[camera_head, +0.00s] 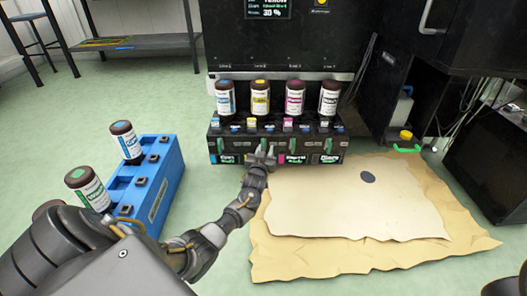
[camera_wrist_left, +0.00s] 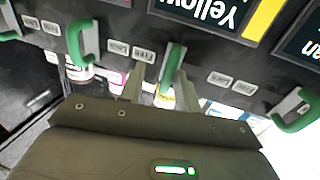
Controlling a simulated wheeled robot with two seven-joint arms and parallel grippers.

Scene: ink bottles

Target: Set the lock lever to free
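A black rack (camera_head: 277,142) holds a row of bottles and carries green lock levers on its front. In the left wrist view the picture is upside down. There a green lever (camera_wrist_left: 171,66) stands near the "Yellow" label (camera_wrist_left: 205,12), with small white labels on either side, too small to read surely. My left gripper (camera_head: 262,155) is at the rack's front by the yellow slot. Its two fingers (camera_wrist_left: 160,92) are apart, with the lever showing between them; whether they touch it I cannot tell. Other green levers (camera_wrist_left: 82,42) (camera_wrist_left: 296,108) show to both sides. My right gripper is not in view.
A blue rack (camera_head: 150,185) with brown bottles stands at the left, beside my left arm. Tan paper sheets (camera_head: 350,205) with a dark spot lie on the floor at the right. A yellow-capped bottle (camera_head: 405,137) stands beyond them. A dark machine rises behind the black rack.

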